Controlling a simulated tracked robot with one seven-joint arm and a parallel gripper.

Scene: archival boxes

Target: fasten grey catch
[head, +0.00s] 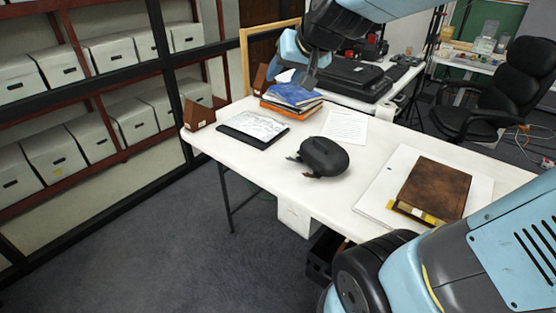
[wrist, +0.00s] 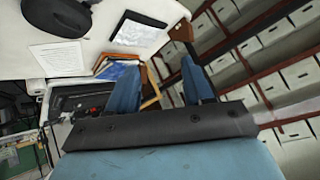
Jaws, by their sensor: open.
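I cannot make out a grey catch in either view. A dark rounded case (head: 323,157) with small projecting parts at its lower left lies on the white table (head: 245,175); it also shows at the upper left of the wrist view (wrist: 60,14). A brown box or book (head: 435,190) with a yellowish edge lies on a pale sheet at the right. My gripper (head: 309,78) is near the stack of books at the table's back. In the wrist view, its two blue fingers (wrist: 158,66) stand apart, with nothing visibly held between them.
Blue and orange books (head: 290,97), a paper sheet (head: 345,126) and a dark-edged tablet or folder (head: 253,128) lie on the table. A small brown block (head: 199,115) stands at its left end. Shelves with white boxes (head: 53,152) line the left; open floor lies before them.

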